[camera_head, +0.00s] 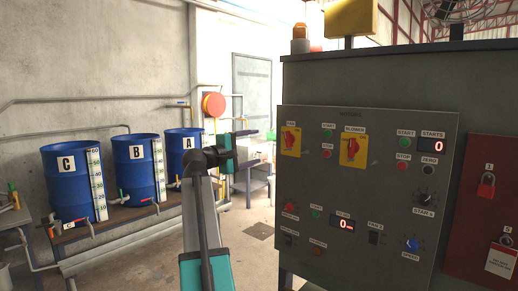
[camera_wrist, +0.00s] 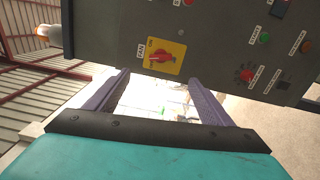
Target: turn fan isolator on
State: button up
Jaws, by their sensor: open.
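The fan isolator is a red rotary handle on a yellow plate (camera_head: 290,141) at the upper left of the grey control panel, under a FAN label. It also shows in the wrist view (camera_wrist: 164,57), just beyond my fingertips. The print by the handle is too small to read its setting surely. My gripper (camera_wrist: 158,78) is open and empty, its two dark fingers spread, with the isolator ahead of the gap and apart from them. In the head view my gripper (camera_head: 247,133) is left of the panel, partly hidden behind my arm.
A similar yellow BLOWER isolator (camera_head: 353,147) sits right of the fan one. Buttons, knobs and displays fill the panel (camera_head: 376,270). A red lockout board (camera_head: 486,220) is at the right. Blue drums (camera_head: 72,183) stand along the left wall. Floor between is open.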

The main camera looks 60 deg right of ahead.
jog(key=v, duration=0.8)
jog(key=shift+b, duration=0.3)
